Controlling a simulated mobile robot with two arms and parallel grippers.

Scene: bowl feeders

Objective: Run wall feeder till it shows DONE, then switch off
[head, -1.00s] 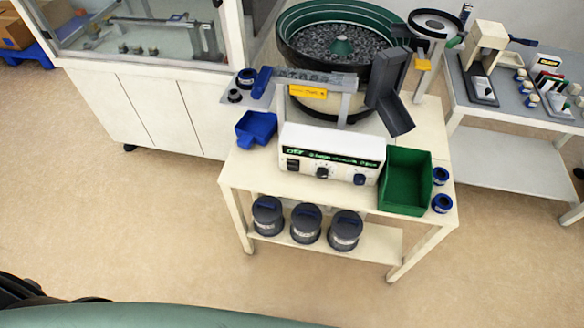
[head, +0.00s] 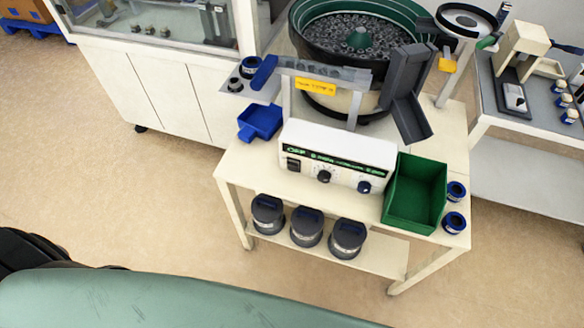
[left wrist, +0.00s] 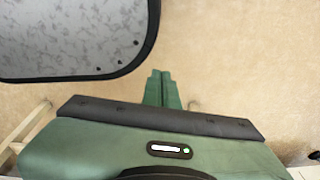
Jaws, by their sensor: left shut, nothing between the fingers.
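A bowl feeder (head: 300,61) with a dark outer bowl and green inside stands on a cream table, filled with many small dark parts. Its white control box (head: 337,158) at the table's front has a dark switch (head: 293,164) at left and two round knobs (head: 324,176). I see no DONE reading on it. I cannot tell whether this is the wall feeder. My left gripper (left wrist: 163,74) shows only in the left wrist view, its green fingers together and empty above the tan floor. My right gripper is in neither view.
A green bin (head: 441,190) stands right of the control box, below a grey chute (head: 405,100). A blue scoop tray (head: 260,122) lies at left. Dark lidded pots (head: 307,226) fill the lower shelf. Open floor (head: 120,215) lies in front.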

